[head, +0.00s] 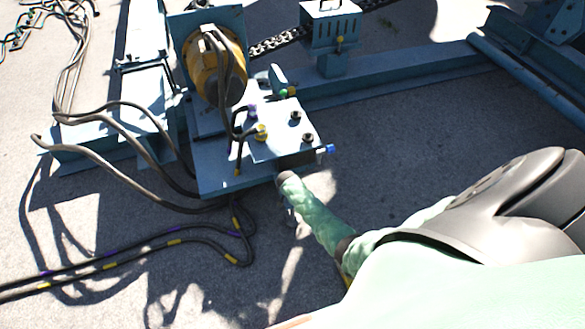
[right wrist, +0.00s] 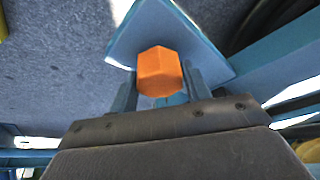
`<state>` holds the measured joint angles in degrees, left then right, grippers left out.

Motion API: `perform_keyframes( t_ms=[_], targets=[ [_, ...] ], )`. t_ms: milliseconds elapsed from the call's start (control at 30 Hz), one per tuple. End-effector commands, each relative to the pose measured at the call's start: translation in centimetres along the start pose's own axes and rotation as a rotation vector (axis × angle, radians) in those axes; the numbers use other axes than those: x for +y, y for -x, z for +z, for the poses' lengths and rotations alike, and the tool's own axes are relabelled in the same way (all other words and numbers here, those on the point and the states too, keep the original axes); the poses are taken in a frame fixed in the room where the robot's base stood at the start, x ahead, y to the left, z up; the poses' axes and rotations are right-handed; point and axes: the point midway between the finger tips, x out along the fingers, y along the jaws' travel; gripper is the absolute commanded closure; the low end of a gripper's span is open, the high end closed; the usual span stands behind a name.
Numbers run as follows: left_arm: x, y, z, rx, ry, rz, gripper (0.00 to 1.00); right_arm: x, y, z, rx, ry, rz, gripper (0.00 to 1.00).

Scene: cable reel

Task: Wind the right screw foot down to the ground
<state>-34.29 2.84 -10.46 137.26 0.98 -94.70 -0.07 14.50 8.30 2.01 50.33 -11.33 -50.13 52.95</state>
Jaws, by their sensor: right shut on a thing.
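In the right wrist view an orange hex head (right wrist: 160,72), the only part of the screw foot that I can make out, stands between the two blue-grey fingers of my right gripper (right wrist: 160,85). The gripper is shut on it, one finger on each side. A blue plate (right wrist: 205,45) lies just behind the hex head. The rest of the screw and its foot pad are hidden, so its gap to the ground does not show. In the head view my right arm reaches in from the lower right; its gripper and the screw foot cannot be made out. My left gripper is in neither view.
In the head view the blue reel frame (head: 390,80) carries a yellow motor (head: 208,62), a valve block (head: 283,135) with fittings and a chain (head: 275,43). Black hoses (head: 130,240) lie on the ground at the left. Grey ground (head: 400,140) is open right of the block.

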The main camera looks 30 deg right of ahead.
Motion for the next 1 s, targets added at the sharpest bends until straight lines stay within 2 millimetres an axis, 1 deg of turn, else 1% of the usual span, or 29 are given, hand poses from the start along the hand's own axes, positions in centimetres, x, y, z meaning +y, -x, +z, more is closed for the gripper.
perform_keyframes(
  t_ms=[200, 433, 567, 800, 1000],
  targets=[
    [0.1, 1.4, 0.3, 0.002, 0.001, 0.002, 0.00, -0.1, -0.1, 0.1, -0.002, -0.123, 0.051, 0.75],
    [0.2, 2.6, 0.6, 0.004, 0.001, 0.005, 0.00, 0.0, -0.1, 0.0, 0.000, -0.196, 0.082, 0.75],
    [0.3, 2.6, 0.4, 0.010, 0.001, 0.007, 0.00, 0.0, 0.0, 0.0, -0.001, -0.214, 0.090, 0.75],
    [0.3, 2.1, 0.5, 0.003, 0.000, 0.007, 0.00, 0.0, 0.0, 0.0, 0.000, -0.221, 0.093, 0.75],
    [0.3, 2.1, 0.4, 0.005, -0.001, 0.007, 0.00, 0.0, 0.0, -0.1, 0.000, -0.221, 0.092, 0.75]
  ],
)
